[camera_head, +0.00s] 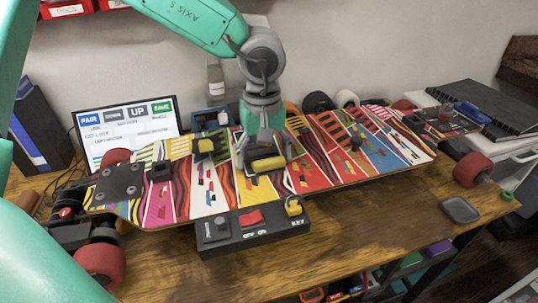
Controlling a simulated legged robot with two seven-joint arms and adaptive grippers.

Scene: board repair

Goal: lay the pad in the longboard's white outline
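The longboard (345,152), with a bright striped deck and red wheels, lies across the wooden desk. A dark grey rounded square piece (460,209), which may be the pad, lies flat on the desk at the right, apart from the board. I cannot make out the white outline among the deck's stripes. My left gripper (265,150) points down over the middle of the deck, far left of the grey piece. A yellow piece (268,164) shows at its fingertips; I cannot tell whether it is gripped. My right gripper is not in view.
A black switch box (252,229) with a red switch stands at the board's front edge. A screen (127,125) stands behind the board at left. Black notebooks (485,108) lie at back right. The desk front is mostly clear; bins sit below.

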